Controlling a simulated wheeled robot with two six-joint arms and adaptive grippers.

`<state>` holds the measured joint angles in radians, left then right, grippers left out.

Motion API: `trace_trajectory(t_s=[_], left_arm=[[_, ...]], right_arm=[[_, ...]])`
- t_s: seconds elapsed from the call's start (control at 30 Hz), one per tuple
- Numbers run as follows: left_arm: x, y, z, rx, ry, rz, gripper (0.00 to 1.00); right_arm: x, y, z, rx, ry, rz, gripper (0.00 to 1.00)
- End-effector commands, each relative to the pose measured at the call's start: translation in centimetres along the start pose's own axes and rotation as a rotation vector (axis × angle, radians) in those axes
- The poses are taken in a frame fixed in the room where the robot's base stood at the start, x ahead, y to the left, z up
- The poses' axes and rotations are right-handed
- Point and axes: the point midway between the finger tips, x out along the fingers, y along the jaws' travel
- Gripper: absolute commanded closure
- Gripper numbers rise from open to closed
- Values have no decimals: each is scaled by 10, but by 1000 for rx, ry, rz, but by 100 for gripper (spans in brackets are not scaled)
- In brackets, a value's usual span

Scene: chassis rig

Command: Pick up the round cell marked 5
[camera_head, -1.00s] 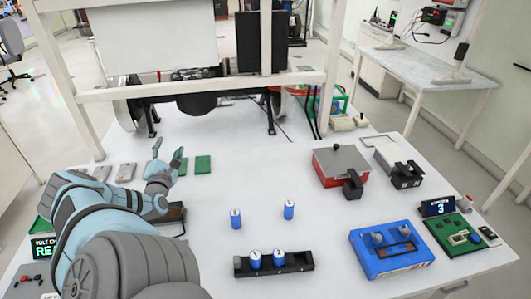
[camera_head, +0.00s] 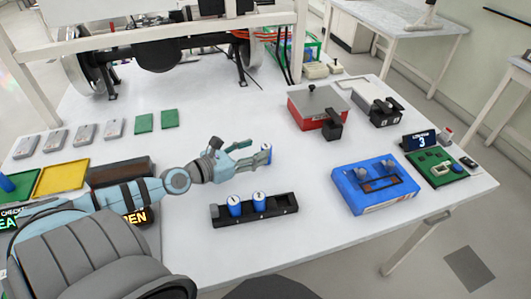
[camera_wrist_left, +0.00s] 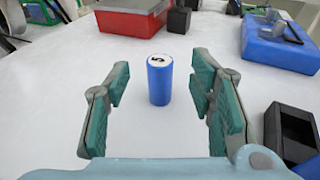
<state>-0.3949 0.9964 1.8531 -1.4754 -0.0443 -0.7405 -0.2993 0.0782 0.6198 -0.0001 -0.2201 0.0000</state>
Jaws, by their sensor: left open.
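The round cell marked 5 (camera_wrist_left: 160,82) is a blue upright cylinder with a white top. In the left wrist view it stands on the white table, between and slightly beyond the open fingers of my left gripper (camera_wrist_left: 160,105), with clear gaps on both sides. In the head view the same cell (camera_head: 267,147) is partly hidden by the fingertips of my left gripper (camera_head: 256,154). Two similar blue cells, one left (camera_head: 234,206) and one right (camera_head: 259,201), stand in a black holder (camera_head: 284,205). My right gripper is not in view.
The black holder's edge also shows close on the right in the left wrist view (camera_wrist_left: 290,128). A blue box (camera_head: 375,187) and a red box (camera_head: 317,108) stand to the right.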

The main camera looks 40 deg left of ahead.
Motion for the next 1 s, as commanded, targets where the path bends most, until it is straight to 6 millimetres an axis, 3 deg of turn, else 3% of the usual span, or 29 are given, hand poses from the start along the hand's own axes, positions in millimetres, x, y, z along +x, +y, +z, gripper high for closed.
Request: trace_trajectory(t_s=[0.13, 0.33, 0.57, 0.9, 1.0], left_arm=[[13, 0, 1, -4, -6, 0, 50], [50, 2, -4, -4, -4, -1, 50], [55, 1, -5, -1, 1, -3, 50], [55, 2, -5, -1, 1, -2, 100], [55, 2, -5, -1, 1, -2, 100]], right_arm=[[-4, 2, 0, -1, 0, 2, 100], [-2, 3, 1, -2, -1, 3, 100], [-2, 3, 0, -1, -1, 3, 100], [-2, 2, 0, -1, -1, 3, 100], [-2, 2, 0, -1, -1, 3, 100]])
